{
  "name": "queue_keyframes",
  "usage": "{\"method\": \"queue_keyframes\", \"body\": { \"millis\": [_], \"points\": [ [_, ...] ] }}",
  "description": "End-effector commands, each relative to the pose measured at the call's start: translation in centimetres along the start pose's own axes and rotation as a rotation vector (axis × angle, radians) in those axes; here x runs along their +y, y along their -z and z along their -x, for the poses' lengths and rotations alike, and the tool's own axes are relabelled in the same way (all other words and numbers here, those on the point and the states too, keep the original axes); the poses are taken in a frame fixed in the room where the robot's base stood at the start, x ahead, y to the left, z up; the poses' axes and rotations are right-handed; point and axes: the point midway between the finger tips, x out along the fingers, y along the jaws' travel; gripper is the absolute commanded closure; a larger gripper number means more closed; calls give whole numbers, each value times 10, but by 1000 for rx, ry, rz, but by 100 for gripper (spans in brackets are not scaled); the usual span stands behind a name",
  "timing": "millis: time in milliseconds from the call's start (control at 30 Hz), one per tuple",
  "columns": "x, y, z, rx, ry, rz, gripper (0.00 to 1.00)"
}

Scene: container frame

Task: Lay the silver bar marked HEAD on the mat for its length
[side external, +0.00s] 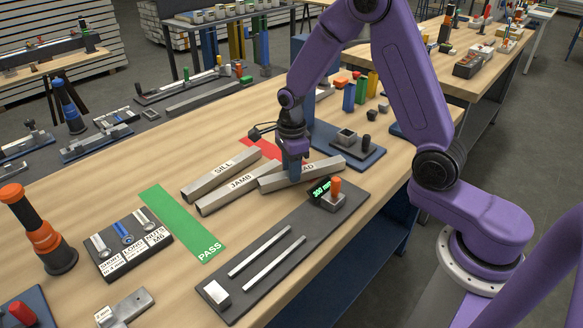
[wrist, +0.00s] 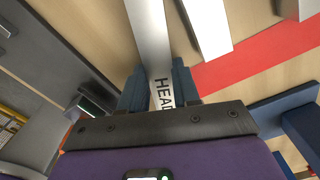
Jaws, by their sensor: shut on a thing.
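The silver bar marked HEAD (side external: 274,182) is a square-section bar on the wooden bench. My gripper (side external: 294,172) is shut on it near its middle, partly hiding the label. In the wrist view the HEAD bar (wrist: 153,40) runs between my gripper's two blue fingers (wrist: 160,88). I cannot tell whether it is lifted. A green mat marked PASS (side external: 180,222) lies clear to the left. A red mat (side external: 262,146) lies behind the bars, partly hidden by my arm; it also shows in the wrist view (wrist: 260,52).
Silver bars marked SILL (side external: 205,182) and JAMB (side external: 222,197) lie close beside HEAD. A dark gauge plate (side external: 270,270) with two rails, an end block and a lit green display (side external: 320,189) is in front. A fastener tray (side external: 125,250) stands left of the green mat.

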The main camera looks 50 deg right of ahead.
Motion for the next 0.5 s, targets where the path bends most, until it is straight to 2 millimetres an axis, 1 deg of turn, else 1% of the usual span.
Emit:
{"method": "queue_keyframes", "body": {
  "millis": [167, 300, 333, 367, 400, 500],
  "points": [
    [0, 0, 0, 0, 1, 0, 100],
    [0, 0, -3, 0, 1, 0, 100],
    [0, 0, -3, -1, 1, 0, 59],
    [0, 0, -3, -1, 1, 0, 49],
    [0, 0, -3, -1, 1, 0, 43],
    [0, 0, -2, 0, 1, 0, 43]
  ]
}}
